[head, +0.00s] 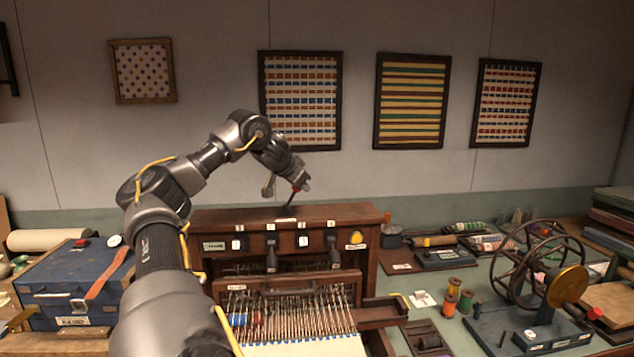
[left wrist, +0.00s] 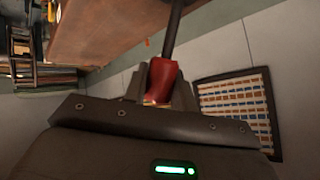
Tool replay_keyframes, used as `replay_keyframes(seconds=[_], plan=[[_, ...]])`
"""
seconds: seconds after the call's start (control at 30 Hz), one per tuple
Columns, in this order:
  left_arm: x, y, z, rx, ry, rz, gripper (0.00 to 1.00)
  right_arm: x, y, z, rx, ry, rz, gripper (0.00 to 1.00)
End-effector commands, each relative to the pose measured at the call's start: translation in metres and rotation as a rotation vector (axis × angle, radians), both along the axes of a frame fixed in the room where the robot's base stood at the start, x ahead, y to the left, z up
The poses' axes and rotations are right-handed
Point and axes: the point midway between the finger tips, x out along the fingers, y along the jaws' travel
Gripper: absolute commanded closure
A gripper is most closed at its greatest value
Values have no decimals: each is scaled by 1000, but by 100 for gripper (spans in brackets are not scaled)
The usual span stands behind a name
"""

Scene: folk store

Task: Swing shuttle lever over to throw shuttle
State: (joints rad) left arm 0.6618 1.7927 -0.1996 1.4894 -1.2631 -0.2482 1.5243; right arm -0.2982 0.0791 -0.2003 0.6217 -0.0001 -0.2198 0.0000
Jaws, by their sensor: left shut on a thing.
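The shuttle lever (head: 289,205) stands on top of the wooden loom (head: 350,213), with a dark shaft tilted to the right and a red knob at its upper end. My left gripper (head: 299,186) reaches in from the left above the loom and is shut on the lever's red knob. In the left wrist view the red knob (left wrist: 164,80) sits at the jaws, and the dark shaft (left wrist: 173,30) runs away from it to the loom's wooden top (left wrist: 100,25). The fingers are partly hidden behind the gripper body. My right gripper is not in view.
Warp threads (head: 290,315) and woven cloth lie at the loom's front. A blue case (head: 75,280) stands left. A spoked winding wheel (head: 535,265) and thread spools (head: 465,302) stand right on the green table. Framed textiles (head: 411,100) hang on the wall behind.

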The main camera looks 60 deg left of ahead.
Motion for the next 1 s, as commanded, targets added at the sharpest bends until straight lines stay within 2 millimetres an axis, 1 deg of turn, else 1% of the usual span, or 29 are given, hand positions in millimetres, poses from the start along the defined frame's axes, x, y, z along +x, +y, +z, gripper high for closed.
replay_keyframes(seconds=[0.1,0.2,0.63,0.67,0.7,0.8,1.0], plan=[[-8,5,-1,11,28,15,100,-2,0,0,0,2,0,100],[-11,6,-2,15,42,20,100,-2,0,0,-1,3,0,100],[-11,6,-3,18,51,18,100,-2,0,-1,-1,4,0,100],[-11,6,-3,18,51,18,71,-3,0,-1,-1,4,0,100],[-11,6,-3,18,51,18,65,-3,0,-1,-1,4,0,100],[-11,6,-3,18,50,18,52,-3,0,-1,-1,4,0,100],[-11,6,-3,17,48,19,51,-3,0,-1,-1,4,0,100]])
